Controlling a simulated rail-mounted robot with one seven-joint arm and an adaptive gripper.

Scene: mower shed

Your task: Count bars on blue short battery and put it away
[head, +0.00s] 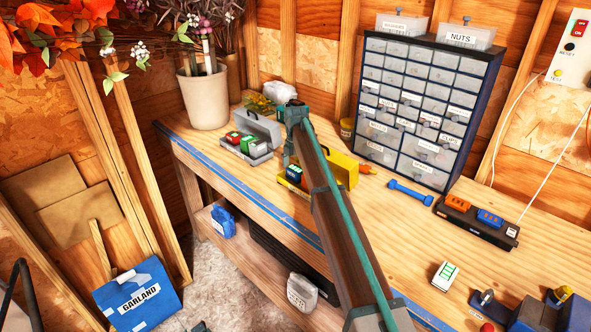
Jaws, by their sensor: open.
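My arm reaches from the bottom of the head view across the workbench. My gripper (288,158) points down between the open grey case and the open yellow case (343,166); its fingers are small and partly hard to make out. A small dark battery with a blue-green top (294,173) is in the yellow case, just below my gripper; whether they touch cannot be told. A blue block, possibly a battery (490,217), sits beside an orange one (458,202) on the black charger (470,229). A white battery with green bars (446,275) stands on the bench at the right.
The open grey case (262,153) holds green and red batteries. A drawer cabinet (425,105) stands at the back, with a blue dumbbell-shaped thing (410,192) before it. A plant pot (204,97) stands at the left end. Blue machinery (545,310) is at bottom right. Bench between is clear.

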